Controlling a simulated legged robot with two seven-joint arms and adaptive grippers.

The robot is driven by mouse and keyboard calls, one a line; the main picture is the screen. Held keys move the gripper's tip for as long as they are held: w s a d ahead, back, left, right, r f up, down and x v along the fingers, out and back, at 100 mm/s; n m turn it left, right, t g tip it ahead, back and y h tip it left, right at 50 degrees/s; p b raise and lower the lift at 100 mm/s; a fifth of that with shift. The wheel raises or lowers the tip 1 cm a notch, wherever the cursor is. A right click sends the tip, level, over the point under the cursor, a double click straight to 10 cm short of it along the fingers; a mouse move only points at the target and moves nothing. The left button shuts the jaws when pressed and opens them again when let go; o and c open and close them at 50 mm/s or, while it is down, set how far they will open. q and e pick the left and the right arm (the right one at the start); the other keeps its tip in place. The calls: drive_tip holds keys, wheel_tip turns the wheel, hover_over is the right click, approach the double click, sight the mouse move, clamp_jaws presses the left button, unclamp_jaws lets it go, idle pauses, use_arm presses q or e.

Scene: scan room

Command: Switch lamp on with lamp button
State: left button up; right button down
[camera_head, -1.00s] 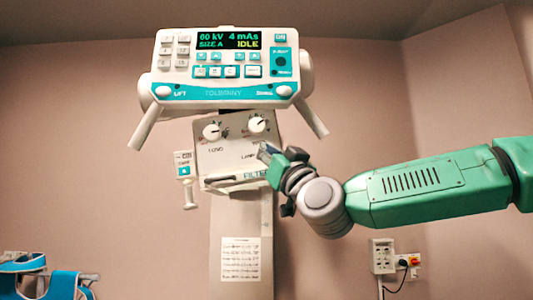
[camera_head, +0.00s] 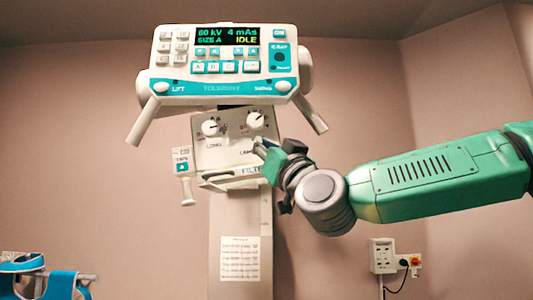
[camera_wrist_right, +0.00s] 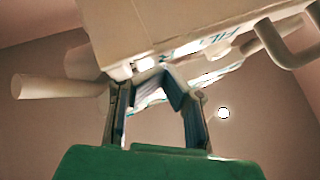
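The control box (camera_head: 225,160) with two white knobs hangs below the console. A label starting "LAM" (camera_head: 247,153) shows on its front, partly covered by my right gripper (camera_head: 263,147). I cannot make out the lamp button in the head view; the gripper may hide it. The gripper is at the box's lower right. In the right wrist view, the gripper (camera_wrist_right: 146,82) has its two fingers apart with nothing held between them. Its tips are close to the box's lower edge (camera_wrist_right: 112,70); contact cannot be told. My left gripper is not in view.
The console (camera_head: 225,85) reads "IDLE" above the box, with handles angling down either side. A filter rail (camera_head: 232,178) runs along the box's bottom. A small hanging device (camera_head: 183,170) is left of it. A wall socket (camera_head: 382,256) sits lower right.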

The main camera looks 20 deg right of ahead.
drive_tip(key=shift+s+a+b, duration=0.2)
drive_tip(key=shift+s+b, duration=0.15)
drive_tip(key=shift+s, duration=0.7)
drive_tip(key=shift+s+a+b, duration=0.2)
drive_tip(key=shift+s+b, duration=0.15)
drive_tip(key=shift+s, duration=0.7)
drive_tip(key=shift+a+r, duration=0.1)
drive_tip(key=shift+a, duration=0.25)
